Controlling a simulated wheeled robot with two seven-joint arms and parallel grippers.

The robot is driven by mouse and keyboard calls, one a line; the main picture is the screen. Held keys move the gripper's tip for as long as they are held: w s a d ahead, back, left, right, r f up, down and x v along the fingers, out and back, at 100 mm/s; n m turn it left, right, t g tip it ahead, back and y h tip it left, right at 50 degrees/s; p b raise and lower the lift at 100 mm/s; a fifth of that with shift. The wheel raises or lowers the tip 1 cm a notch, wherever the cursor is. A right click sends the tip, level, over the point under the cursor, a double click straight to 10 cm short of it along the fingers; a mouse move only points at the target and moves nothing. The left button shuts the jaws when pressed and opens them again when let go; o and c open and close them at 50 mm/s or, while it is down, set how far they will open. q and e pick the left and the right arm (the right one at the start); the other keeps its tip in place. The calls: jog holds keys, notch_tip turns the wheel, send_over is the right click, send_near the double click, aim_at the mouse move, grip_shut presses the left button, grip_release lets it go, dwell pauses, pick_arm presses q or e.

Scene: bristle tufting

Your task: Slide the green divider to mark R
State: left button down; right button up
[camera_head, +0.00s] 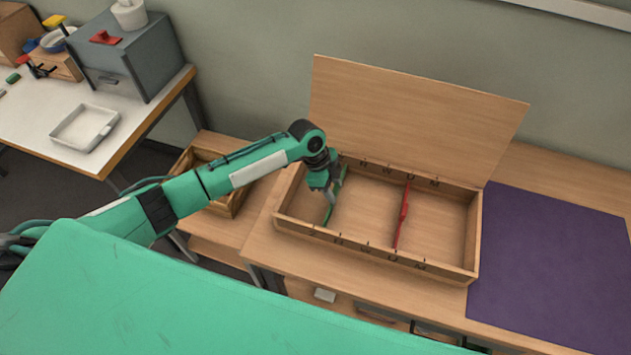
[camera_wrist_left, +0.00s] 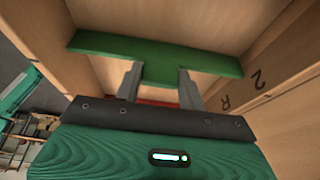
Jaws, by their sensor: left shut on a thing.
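The green divider (camera_head: 339,187) stands across the left part of a shallow wooden box (camera_head: 377,250) with its lid raised at the back. My left gripper (camera_head: 332,192) reaches down into the box from the left and is shut on the divider's middle. The left wrist view shows the green divider (camera_wrist_left: 160,71) between my two fingers (camera_wrist_left: 160,84). Dark marks, among them an R (camera_wrist_left: 224,101), show on a box wall right of the fingers. A red divider (camera_head: 402,216) stands farther right in the box. My right gripper is not in view.
The box's raised lid (camera_head: 410,115) stands behind it. A purple mat (camera_head: 550,265) lies right of the box. A smaller wooden bin (camera_head: 236,199) sits to its left. A white table (camera_head: 50,135) holds a grey cabinet (camera_head: 130,55) and a white tray (camera_head: 85,128).

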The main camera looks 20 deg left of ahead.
pick_arm(q)
jog(key=d, duration=0.5)
jog(key=shift+s+d, duration=0.1)
jog(key=shift+d, duration=0.05)
jog(key=c, duration=0.8)
grip_release()
jog(key=shift+c, duration=0.2)
jog(key=shift+r, duration=0.2)
jog(key=b+v, duration=0.3)
jog(key=v, duration=1)
jog(key=shift+a+r, duration=0.15)
jog(key=shift+a, duration=0.05)
